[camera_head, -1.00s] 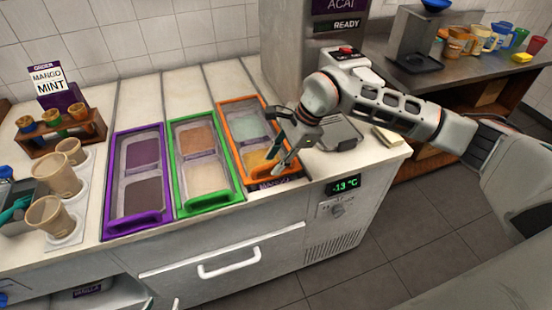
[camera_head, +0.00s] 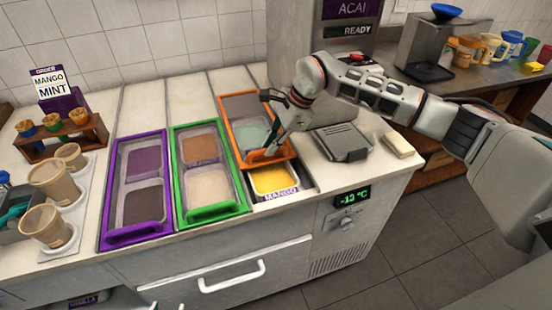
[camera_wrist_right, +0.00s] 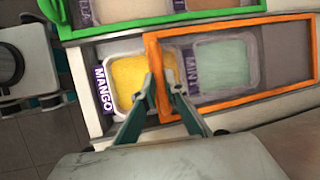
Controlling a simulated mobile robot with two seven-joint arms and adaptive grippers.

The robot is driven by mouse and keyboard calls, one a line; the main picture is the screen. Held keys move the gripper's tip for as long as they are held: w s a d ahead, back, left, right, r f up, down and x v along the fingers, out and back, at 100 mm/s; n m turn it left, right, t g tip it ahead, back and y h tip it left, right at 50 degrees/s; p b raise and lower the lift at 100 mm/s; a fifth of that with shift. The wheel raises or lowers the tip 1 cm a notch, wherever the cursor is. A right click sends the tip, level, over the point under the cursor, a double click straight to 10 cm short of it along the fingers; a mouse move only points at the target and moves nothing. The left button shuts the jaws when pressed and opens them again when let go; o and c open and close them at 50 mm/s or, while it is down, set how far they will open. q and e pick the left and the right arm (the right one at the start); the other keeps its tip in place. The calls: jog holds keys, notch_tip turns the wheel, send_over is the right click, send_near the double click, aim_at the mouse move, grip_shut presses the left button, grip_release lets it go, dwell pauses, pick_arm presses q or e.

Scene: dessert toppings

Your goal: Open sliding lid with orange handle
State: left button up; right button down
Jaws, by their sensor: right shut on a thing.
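The orange-framed sliding lid (camera_head: 229,128) has slid toward the back of its well. The yellow mango tub (camera_head: 275,181) is uncovered at the front, behind its MANGO label. The pale green mint tub shows through the clear lid in the right wrist view (camera_wrist_right: 222,62). My right gripper (camera_head: 270,150) is shut on the lid's front orange handle; its two teal fingers show at the handle in the wrist view (camera_wrist_right: 163,88).
Closed purple (camera_head: 137,235) and green (camera_head: 212,212) lids lie left of the orange one. A grey flat device (camera_head: 343,142) and a pale block (camera_head: 398,145) sit to the right. Paper cups (camera_head: 50,182) stand at the left.

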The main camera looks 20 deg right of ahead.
jog(key=w, duration=0.1)
jog(key=w+b, duration=0.1)
jog(key=w, duration=0.2)
jog(key=shift+w+a+f, duration=0.1)
jog(key=shift+w+f, duration=0.05)
jog(key=shift+f, duration=0.1)
jog(key=b, duration=0.6)
send_over(259, 134)
jog(key=s, duration=0.2)
jog(key=shift+w, duration=0.35)
jog(key=shift+w+r+b, duration=0.1)
jog(key=shift+w+b, duration=0.2)
jog(key=shift+b, duration=0.1)
pick_arm(q)
notch_tip(259, 134, down, 8)
jog(key=a, duration=0.1)
jog(key=shift+s+a+f, duration=0.15)
jog(key=shift+s+f, duration=0.05)
jog(key=shift+s, duration=0.15)
pick_arm(e)
jog(key=shift+w+r, duration=0.2)
jog(key=shift+w, duration=0.05)
jog(key=c, duration=2.1)
grip_release()
pick_arm(q)
jog(key=shift+s+f, duration=0.1)
